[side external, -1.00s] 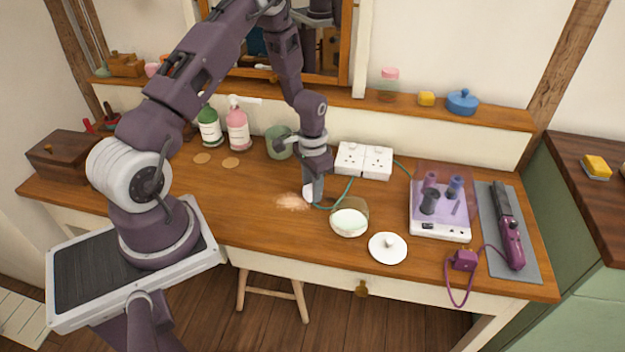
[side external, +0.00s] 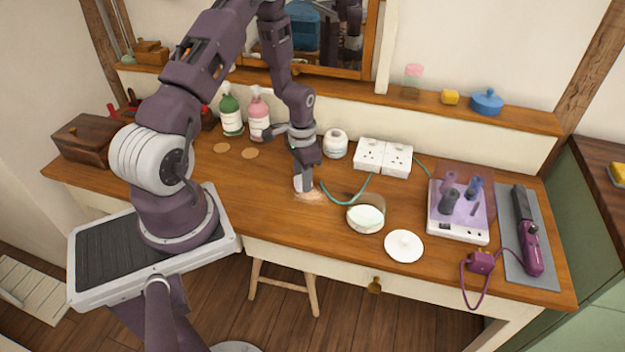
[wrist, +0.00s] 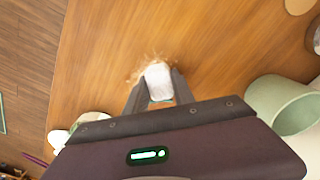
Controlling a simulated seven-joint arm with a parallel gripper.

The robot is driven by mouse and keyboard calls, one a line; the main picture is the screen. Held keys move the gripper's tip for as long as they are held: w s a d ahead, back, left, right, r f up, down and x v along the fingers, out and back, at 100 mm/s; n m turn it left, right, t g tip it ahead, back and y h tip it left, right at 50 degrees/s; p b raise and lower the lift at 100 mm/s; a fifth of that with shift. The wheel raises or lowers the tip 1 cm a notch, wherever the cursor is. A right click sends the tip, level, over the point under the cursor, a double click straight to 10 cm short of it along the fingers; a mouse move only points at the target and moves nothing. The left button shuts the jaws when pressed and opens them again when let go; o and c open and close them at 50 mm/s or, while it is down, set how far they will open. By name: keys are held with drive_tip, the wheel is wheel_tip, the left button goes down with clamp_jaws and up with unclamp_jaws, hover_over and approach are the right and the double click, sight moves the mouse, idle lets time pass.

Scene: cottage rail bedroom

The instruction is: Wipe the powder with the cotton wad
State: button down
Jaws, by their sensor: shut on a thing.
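My gripper (side external: 304,180) is low over the wooden dressing table, shut on the white cotton wad (wrist: 157,80). In the side view the wad (side external: 302,185) is at the tabletop, at the left part of the pale pinkish powder (side external: 313,196). In the wrist view the powder (wrist: 134,74) shows as a thin smear around the wad's far end and left side. Powder under the wad is hidden, and I cannot tell how firmly the wad presses on the wood.
A glass bowl (side external: 366,215) with white contents stands right of the powder, its white lid (side external: 404,246) beside it. A teal cord (side external: 341,200) runs close by from the white sockets (side external: 383,157).

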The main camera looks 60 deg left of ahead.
drive_tip(key=shift+s+a, duration=1.1)
drive_tip(key=shift+w+d, duration=3.65)
drive_tip(key=shift+d, duration=0.25)
drive_tip(key=shift+s+d, duration=0.25)
drive_tip(key=shift+s, duration=0.35)
drive_tip(key=shift+s+a, duration=3.6)
drive_tip(key=shift+a, duration=0.1)
drive_tip(key=shift+w+d, duration=3.8)
drive_tip(key=shift+d, duration=0.05)
drive_tip(key=shift+s+f, duration=0.1)
drive_tip(key=shift+f, duration=0.25)
drive_tip(key=shift+a+r, duration=0.1)
drive_tip(key=shift+r, duration=3.5)
